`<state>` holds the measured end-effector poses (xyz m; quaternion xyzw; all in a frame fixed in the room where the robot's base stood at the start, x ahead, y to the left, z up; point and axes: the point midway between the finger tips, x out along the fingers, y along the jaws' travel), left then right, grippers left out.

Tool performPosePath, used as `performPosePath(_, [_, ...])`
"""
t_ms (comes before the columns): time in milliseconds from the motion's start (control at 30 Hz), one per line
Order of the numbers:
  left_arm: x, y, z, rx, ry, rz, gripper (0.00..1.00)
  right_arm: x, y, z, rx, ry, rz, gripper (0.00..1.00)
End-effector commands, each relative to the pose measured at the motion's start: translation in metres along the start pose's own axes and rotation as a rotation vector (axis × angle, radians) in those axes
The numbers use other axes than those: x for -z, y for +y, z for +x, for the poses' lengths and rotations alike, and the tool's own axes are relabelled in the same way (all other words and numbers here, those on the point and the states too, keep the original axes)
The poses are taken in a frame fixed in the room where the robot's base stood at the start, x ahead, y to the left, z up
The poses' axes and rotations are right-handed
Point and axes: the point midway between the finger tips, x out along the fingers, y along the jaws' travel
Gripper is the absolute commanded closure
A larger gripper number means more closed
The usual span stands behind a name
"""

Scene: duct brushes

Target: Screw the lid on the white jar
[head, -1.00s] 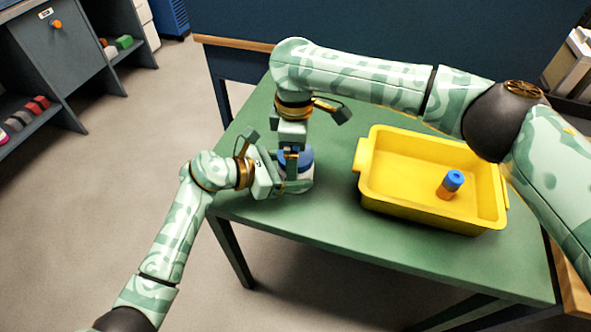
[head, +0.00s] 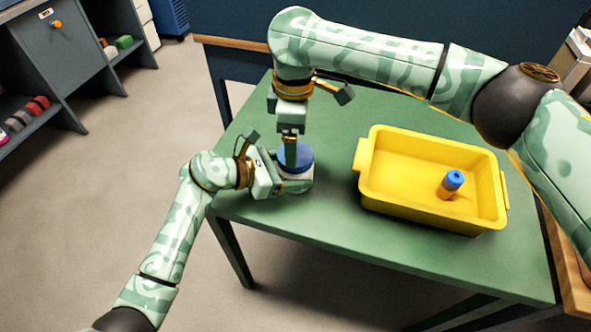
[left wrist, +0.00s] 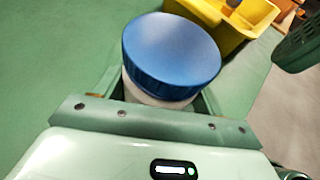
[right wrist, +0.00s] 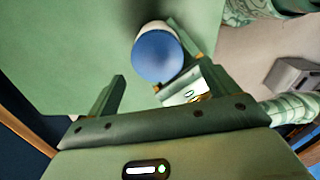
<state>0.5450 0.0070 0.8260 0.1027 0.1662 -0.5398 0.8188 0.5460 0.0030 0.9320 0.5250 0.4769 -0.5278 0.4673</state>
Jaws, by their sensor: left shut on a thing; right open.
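The white jar (head: 300,182) stands on the green table with the blue lid (head: 297,157) sitting on top of it. In the left wrist view the blue lid (left wrist: 172,52) covers most of the white jar (left wrist: 155,97) and looks about level. My left gripper (head: 290,187) is shut around the jar's side, low down, from the left. My right gripper (head: 290,150) points down above the lid. In the right wrist view it is open and empty, its fingers (right wrist: 145,90) apart, with the lid (right wrist: 158,56) beyond the fingertips. The lid's threads are hidden.
A yellow bin (head: 385,205) stands right of the jar on the green table (head: 335,225). A blue-topped orange cylinder (head: 450,184) is inside it. The table's left edge is close to the jar. Dark shelving (head: 75,60) stands far left.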

Motion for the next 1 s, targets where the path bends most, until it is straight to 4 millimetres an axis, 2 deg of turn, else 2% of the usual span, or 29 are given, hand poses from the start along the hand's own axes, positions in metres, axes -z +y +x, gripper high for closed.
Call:
performPosePath(67, [0.000, 0.000, 0.000, 0.000, 0.000, 0.000, 0.94, 0.011, -0.007, -0.004, 0.026, 0.046, -0.032, 0.13])
performPosePath(167, [0.000, 0.000, 0.000, 0.000, 0.000, 0.000, 0.94, 0.016, -0.008, -0.018, 0.027, 0.069, -0.277, 0.13])
performPosePath(300, [0.000, 0.000, 0.000, 0.000, 0.000, 0.000, 0.94, 0.010, -0.004, -0.033, 0.005, 0.050, -0.632, 0.13])
performPosePath(400, [0.000, 0.000, 0.000, 0.000, 0.000, 0.000, 0.94, 0.003, 0.001, -0.038, -0.005, 0.017, -0.824, 0.13])
performPosePath(500, [0.000, 0.000, 0.000, 0.000, 0.000, 0.000, 0.94, -0.001, 0.003, -0.038, -0.005, -0.008, -0.936, 0.13])
performPosePath(867, [0.000, 0.000, 0.000, 0.000, 0.000, 0.000, 0.94, -0.002, 0.003, -0.038, -0.004, -0.013, -0.975, 0.13])
performPosePath(1000, [0.000, 0.000, 0.000, 0.000, 0.000, 0.000, 0.94, -0.002, 0.003, -0.030, -0.002, -0.011, -0.973, 0.13])
